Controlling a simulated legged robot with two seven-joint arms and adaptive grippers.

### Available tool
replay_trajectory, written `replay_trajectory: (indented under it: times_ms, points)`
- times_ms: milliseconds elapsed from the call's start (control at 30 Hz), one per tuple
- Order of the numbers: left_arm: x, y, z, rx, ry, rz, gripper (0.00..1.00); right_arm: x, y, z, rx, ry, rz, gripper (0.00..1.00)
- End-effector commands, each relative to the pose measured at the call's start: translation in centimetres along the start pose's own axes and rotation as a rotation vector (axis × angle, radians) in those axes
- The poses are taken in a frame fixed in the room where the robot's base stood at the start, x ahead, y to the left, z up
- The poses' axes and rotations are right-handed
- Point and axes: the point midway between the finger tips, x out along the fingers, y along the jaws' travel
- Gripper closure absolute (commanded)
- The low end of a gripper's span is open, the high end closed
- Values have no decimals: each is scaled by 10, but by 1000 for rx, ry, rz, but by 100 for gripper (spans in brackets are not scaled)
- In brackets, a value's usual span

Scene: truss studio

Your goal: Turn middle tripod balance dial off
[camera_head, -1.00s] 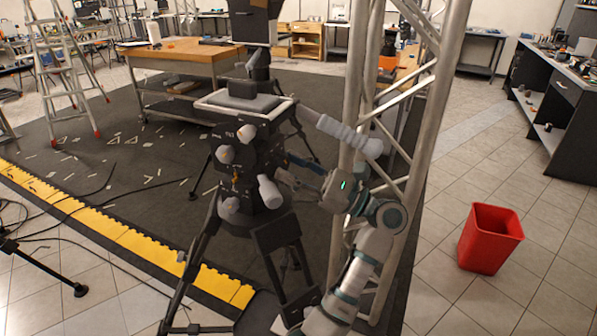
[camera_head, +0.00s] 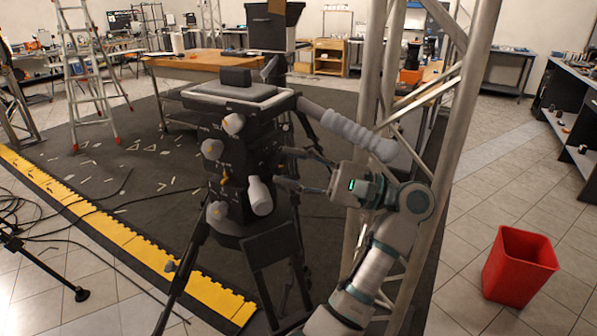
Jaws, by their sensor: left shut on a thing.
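The black tripod head (camera_head: 240,150) stands in the middle on dark legs. Pale round knobs show on its left side, at the top (camera_head: 233,124), middle (camera_head: 212,149) and bottom (camera_head: 217,211). My right gripper is not in view.
A ribbed grey handle (camera_head: 352,134) slants from the head above my gripper. A metal truss (camera_head: 449,130) rises close behind my arm. A red bin (camera_head: 519,265) stands on the tiles at right. Cables (camera_head: 75,213) lie on the floor at left.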

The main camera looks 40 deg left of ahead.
Motion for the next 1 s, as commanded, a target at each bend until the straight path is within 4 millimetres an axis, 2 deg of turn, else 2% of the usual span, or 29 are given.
replay_trajectory:
  times_ms: [500, 533, 600, 633, 1000]
  points:
    - [0, 0, 0, -19, 1, 9, 96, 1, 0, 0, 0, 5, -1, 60]
    - [0, 0, 0, -19, 1, 9, 57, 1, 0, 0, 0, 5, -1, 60]
    - [0, 0, 0, -19, 1, 9, 39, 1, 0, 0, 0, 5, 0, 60]
    - [0, 0, 0, -19, 1, 9, 36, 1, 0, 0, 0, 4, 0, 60]
    - [0, 0, 0, -19, 0, 9, 36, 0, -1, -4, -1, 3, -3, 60]
